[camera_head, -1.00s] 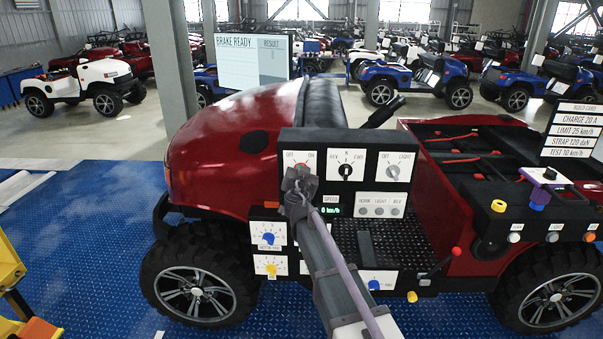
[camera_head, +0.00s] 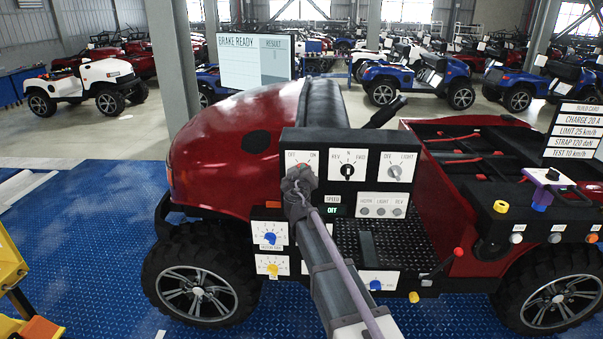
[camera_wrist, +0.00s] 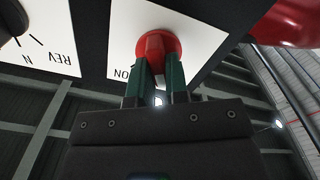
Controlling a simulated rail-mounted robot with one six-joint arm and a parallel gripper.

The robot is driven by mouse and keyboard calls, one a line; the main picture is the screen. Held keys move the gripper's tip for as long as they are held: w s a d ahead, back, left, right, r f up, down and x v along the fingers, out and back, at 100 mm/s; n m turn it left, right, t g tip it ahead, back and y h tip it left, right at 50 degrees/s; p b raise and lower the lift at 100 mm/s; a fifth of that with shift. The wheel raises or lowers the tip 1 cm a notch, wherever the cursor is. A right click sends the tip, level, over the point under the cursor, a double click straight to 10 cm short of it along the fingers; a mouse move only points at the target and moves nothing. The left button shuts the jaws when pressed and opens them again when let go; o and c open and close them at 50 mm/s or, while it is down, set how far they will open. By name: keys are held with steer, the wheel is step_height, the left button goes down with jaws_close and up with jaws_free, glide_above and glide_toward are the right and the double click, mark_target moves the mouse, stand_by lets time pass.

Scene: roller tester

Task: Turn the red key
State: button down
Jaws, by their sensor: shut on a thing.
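The red key (camera_wrist: 157,45) shows in the wrist view as a round red knob on a white plate marked ON. My gripper (camera_wrist: 158,70) is shut on it, one green fingertip on each side. In the head view my gripper (camera_head: 298,182) stands at the lower part of the white OFF/ON plate (camera_head: 302,156) on the black dash panel and hides most of the key. The exact angle of the key cannot be told. The speed display (camera_head: 333,211) to the right of the gripper reads OFF.
The REV/N/FWD selector (camera_head: 347,170) and the OFF/LIGHT knob (camera_head: 394,171) sit to the right on the same panel. Blue (camera_head: 269,237) and yellow (camera_head: 272,269) knobs lie below left. A screen (camera_head: 255,59) behind reads BRAKE READY. A red lever (camera_head: 457,252) stands lower right.

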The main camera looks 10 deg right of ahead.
steer(key=shift+n, duration=0.6)
steer(key=c, duration=1.1)
jaws_free()
steer(key=s, duration=0.3)
steer(key=s+a, duration=0.1)
steer(key=s, duration=0.3)
steer(key=s+a, duration=0.1)
steer(key=s, duration=0.2)
steer(key=shift+s+a, duration=0.1)
steer(key=shift+s, duration=0.25)
